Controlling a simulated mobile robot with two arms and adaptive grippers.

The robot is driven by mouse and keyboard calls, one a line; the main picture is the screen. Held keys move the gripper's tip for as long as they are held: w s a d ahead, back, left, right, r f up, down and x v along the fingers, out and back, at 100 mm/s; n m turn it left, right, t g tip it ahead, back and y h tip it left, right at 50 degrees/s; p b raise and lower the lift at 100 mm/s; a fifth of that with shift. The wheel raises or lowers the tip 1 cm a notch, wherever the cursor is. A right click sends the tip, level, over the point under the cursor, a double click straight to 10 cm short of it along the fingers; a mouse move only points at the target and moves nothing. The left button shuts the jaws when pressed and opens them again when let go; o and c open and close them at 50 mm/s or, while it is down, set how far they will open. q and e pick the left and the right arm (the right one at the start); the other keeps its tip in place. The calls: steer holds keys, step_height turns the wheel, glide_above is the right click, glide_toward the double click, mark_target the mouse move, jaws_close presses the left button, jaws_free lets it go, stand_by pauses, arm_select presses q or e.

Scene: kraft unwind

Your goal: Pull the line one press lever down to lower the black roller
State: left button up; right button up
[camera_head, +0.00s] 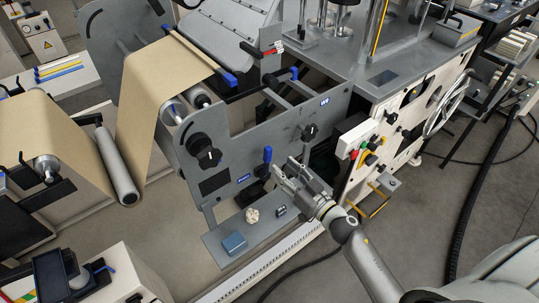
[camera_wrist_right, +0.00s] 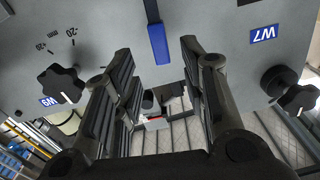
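A lever with a blue handle (camera_head: 267,155) stands upright on the grey machine side plate (camera_head: 215,150), close to a blue label. My right gripper (camera_head: 284,174) is just right of and below this handle. In the right wrist view the blue handle (camera_wrist_right: 158,43) shows ahead, between the fingertips of the open right gripper (camera_wrist_right: 156,58). The fingers are apart and hold nothing; contact with the handle does not show. I cannot tell for certain which roller is the black one. My left gripper is not in view.
Black knobs (camera_head: 204,151) sit on the plate near the lever. Brown paper (camera_head: 160,85) runs over rollers at left. A control panel (camera_head: 366,150) stands right of the gripper.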

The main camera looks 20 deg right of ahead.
mark_target(270, 156)
steer(key=x, duration=0.7)
steer(key=shift+w+a, duration=0.15)
steer(key=shift+w, duration=0.25)
jaws_close()
